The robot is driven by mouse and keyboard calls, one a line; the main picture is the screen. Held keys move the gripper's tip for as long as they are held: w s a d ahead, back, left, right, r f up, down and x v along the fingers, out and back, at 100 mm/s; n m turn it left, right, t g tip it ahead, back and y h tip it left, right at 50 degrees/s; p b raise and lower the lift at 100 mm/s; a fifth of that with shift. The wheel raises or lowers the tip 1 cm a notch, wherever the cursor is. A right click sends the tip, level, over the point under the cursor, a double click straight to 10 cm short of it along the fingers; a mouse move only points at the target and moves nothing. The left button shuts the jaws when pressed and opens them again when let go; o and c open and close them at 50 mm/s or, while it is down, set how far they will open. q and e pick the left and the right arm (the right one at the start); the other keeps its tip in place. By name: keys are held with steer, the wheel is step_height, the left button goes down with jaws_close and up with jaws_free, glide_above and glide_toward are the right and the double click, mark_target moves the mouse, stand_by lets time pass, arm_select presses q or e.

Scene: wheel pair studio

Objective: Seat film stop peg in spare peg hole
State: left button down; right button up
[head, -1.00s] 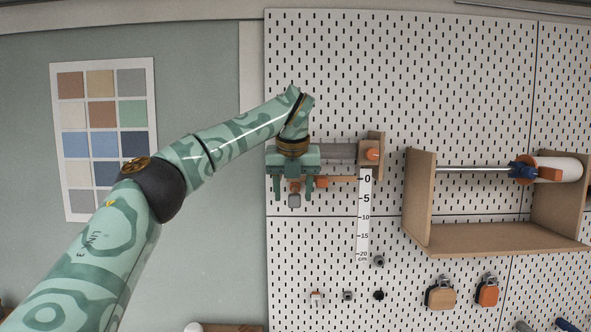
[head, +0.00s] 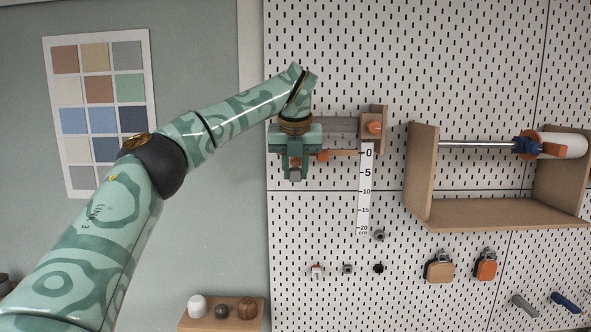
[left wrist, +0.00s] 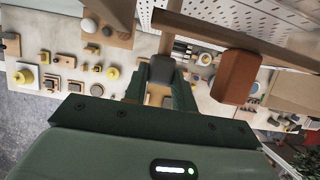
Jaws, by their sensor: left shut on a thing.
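My left gripper (head: 296,172) is at the wooden rail holder on the pegboard and points down. Its fingers are shut on a small grey block-like piece (head: 296,175), possibly the film stop peg. In the left wrist view the grey piece (left wrist: 161,70) sits between the green fingers (left wrist: 160,88). Its back end is hidden, so I cannot tell whether it is in the board. Below right, a small dark round fitting (head: 379,268) is on the pegboard; I cannot tell whether it is the spare peg hole. My right gripper is not in view.
An orange block (head: 322,156) is just right of the fingers. The wooden holder (head: 380,115) and a white scale strip (head: 364,195) are further right. A wooden bracket (head: 420,180) carries a roll (head: 560,145). Small fittings (head: 348,268) and clips (head: 439,267) are lower down.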

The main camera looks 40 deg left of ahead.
arm_select(q)
steer(key=shift+s+d, duration=0.15)
steer(key=shift+s, duration=0.05)
steer(key=shift+s+d+b, duration=0.55)
steer(key=shift+s+b, duration=0.1)
steer(key=shift+b, duration=0.05)
steer(key=shift+s+d+b, duration=0.3)
steer(key=shift+s, duration=0.1)
steer(key=shift+s+d, duration=0.35)
steer(key=shift+s, duration=0.05)
steer(key=shift+s+d, duration=0.15)
steer(key=shift+s, duration=0.05)
stand_by(0.6)
steer(key=c, duration=2)
jaws_free()
steer(key=shift+c, duration=0.7)
